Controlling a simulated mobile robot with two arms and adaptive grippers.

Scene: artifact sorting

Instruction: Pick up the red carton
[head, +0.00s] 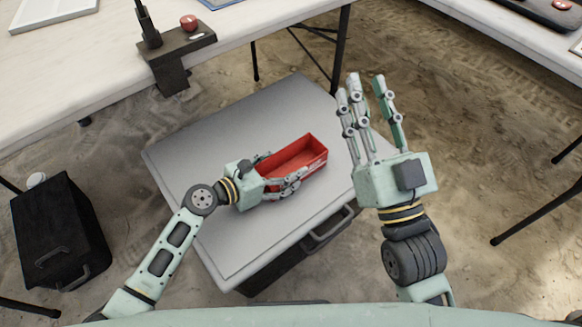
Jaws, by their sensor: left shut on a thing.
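The red carton (310,163) is an open-topped rectangular box with white lettering on its near right side. It is over the grey top of the case in the middle of the head view; I cannot tell whether it rests on the surface or is slightly lifted. My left gripper (281,172) is shut on the carton's left end, with fingers along its near and far sides. Part of that end is hidden by the fingers. My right gripper (366,95) is raised to the right of the case, its fingers apart and empty.
The grey case (195,155) has bare top around the carton and a handle at its front right. A white table (70,70) stands behind, with a red button (188,22) on a dark clamped mount. A black box (62,230) is on the floor at left. Another table is at upper right.

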